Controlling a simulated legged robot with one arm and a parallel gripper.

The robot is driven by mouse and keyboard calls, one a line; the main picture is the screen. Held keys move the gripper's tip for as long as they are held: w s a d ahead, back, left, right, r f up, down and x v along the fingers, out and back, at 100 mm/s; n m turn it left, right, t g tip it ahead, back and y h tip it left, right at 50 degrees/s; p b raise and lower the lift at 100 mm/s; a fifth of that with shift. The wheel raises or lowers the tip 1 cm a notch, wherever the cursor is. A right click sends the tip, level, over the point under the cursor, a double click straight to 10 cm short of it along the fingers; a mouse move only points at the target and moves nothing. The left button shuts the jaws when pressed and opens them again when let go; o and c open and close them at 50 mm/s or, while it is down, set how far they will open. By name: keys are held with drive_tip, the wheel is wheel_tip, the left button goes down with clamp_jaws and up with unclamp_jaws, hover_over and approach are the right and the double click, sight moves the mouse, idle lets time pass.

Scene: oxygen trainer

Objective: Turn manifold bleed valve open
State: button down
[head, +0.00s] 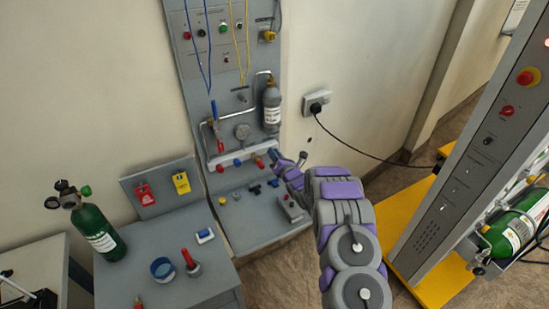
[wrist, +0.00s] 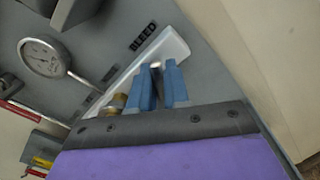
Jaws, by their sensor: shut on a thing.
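In the wrist view, the black BLEED label (wrist: 143,36) is on the grey panel, above the end of a pale manifold bar (wrist: 178,48). My gripper (wrist: 163,84) has two blue fingers at that end of the bar, closed around the bleed valve (wrist: 155,66). Only a small pale part of the valve shows between the fingers, so its handle angle cannot be told. A brass fitting (wrist: 118,101) lies just left of the fingers. In the head view, my gripper (head: 276,157) is at the right end of the manifold, below the grey cylinder (head: 271,106).
A round gauge (wrist: 42,56) is on the panel left of my gripper. A grey workbench (head: 170,285) with a green cylinder (head: 98,232) stands at lower left. A tall grey cabinet on a yellow base (head: 400,242) stands right of my arm. A black cable (head: 350,147) hangs from a wall socket.

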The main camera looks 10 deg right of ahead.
drive_tip(key=n+b, duration=0.2)
drive_tip(key=b, duration=0.1)
drive_tip(key=f+n+b, duration=0.1)
drive_tip(key=n+b, duration=0.1)
drive_tip(key=n, duration=0.1)
drive_tip(key=shift+s+f+b, duration=0.1)
drive_tip(key=shift+f+b, duration=0.1)
drive_tip(key=shift+b, duration=0.2)
drive_tip(key=shift+d+r+n+b, duration=0.15)
drive_tip(key=shift+r+n+b, duration=0.1)
drive_tip(key=shift+n+b, duration=0.8)
drive_tip(key=shift+r, duration=0.1)
drive_tip(key=c, duration=1.3)
unclamp_jaws()
drive_tip(key=shift+w, duration=0.2)
drive_tip(key=shift+o, duration=0.6)
drive_tip(key=shift+r, duration=0.15)
drive_tip(key=p+v, duration=0.2)
drive_tip(key=v, duration=1.5)
drive_tip(key=shift+s+p, duration=0.2)
drive_tip(key=shift+p, duration=0.15)
